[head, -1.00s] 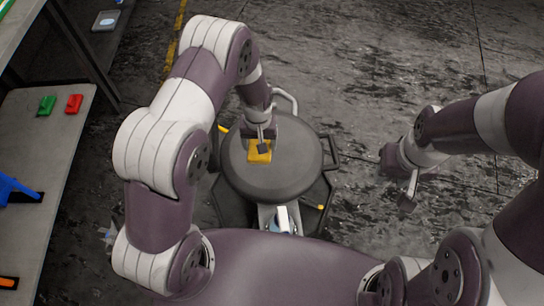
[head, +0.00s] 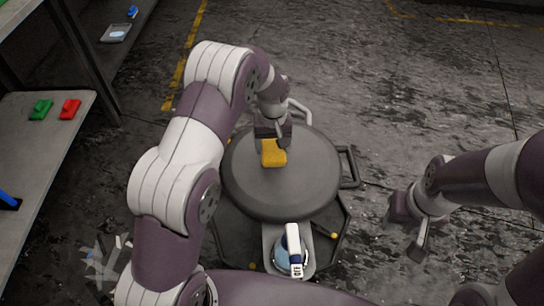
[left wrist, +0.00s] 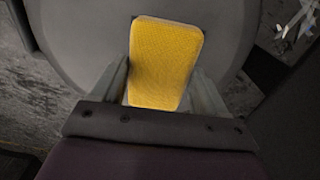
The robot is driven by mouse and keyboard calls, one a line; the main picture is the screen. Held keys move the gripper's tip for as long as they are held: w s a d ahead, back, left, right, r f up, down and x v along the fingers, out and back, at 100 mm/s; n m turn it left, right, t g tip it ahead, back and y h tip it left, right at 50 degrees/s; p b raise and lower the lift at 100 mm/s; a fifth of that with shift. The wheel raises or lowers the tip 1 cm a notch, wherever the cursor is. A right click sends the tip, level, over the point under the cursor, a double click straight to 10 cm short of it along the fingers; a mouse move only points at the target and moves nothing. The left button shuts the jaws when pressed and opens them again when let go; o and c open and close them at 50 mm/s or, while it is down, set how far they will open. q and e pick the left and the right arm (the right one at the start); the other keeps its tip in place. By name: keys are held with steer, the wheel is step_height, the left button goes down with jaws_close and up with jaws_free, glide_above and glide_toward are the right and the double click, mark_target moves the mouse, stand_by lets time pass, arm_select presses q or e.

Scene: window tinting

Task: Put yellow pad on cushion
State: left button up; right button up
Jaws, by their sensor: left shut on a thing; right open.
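The yellow pad (head: 272,153) is in my left gripper (head: 275,142), over the round dark grey cushion (head: 300,190) in the head view. In the left wrist view the yellow pad (left wrist: 163,62) stands between the two fingers of my left gripper (left wrist: 165,85), which are shut on it. The grey cushion (left wrist: 85,35) fills the background there. I cannot tell whether the pad touches the cushion. My right gripper (head: 420,238) is open and empty, to the right of the cushion and apart from it.
A table (head: 40,170) on the left holds a green block (head: 40,109), a red block (head: 69,109) and a blue thing. A tool with a white and blue handle (head: 294,250) sits in front of the cushion. A metal handle (head: 349,167) is at the cushion's right. Floor on the right is clear.

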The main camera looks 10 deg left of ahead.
mark_target(271, 153)
arm_select(q)
steer(key=shift+w+a+f, duration=0.2)
steer(key=shift+a+f, duration=0.1)
step_height(271, 153, down, 4)
steer(key=shift+b, duration=0.9)
steer(key=shift+r, duration=0.1)
steer(key=o, duration=1.1)
steer(key=shift+c, duration=0.2)
